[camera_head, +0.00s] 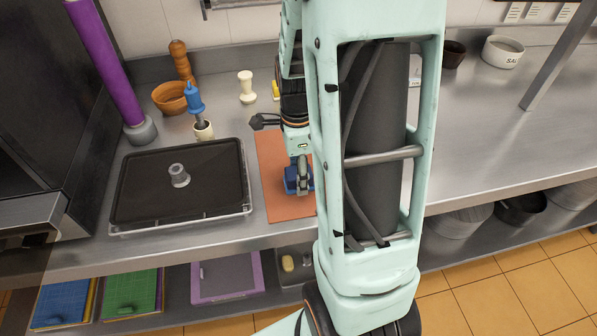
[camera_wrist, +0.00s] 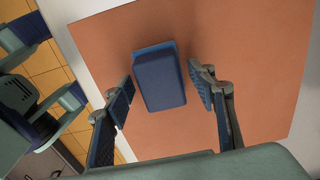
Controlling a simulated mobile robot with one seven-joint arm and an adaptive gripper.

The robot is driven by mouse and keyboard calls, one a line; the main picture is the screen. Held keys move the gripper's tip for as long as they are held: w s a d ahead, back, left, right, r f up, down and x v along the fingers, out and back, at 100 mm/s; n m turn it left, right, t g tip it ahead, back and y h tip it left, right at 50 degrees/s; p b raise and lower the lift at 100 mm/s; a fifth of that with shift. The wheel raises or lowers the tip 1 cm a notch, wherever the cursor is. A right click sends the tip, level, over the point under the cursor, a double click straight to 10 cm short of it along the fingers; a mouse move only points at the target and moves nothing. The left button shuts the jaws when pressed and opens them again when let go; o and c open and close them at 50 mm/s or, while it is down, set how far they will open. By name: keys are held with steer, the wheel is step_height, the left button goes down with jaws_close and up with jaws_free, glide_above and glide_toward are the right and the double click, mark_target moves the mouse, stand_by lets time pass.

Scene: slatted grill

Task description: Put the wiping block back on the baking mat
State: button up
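The wiping block (camera_wrist: 158,80) is a dark blue block with a lighter blue edge. In the wrist view it lies over the orange-brown baking mat (camera_wrist: 265,60), between my gripper's fingers. My gripper (camera_wrist: 166,100) is open, with a gap between the block and each finger. In the head view the block (camera_head: 291,180) shows at the mat's middle, partly hidden by my gripper (camera_head: 303,178). The mat (camera_head: 283,208) lies on the steel counter, its right part hidden behind my arm.
A dark tray (camera_head: 135,200) with a small grey cylinder (camera_head: 178,175) lies left of the mat. A blue-handled brush (camera_head: 196,100), a wooden bowl (camera_head: 170,98), a pepper mill (camera_head: 181,62) and a cream tool (camera_head: 247,87) stand behind.

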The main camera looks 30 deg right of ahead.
step_height(320, 180, up, 12)
steer(key=shift+r+p, duration=0.15)
steer(key=shift+p, duration=0.25)
steer(key=shift+s+a, duration=0.1)
stand_by(0.4)
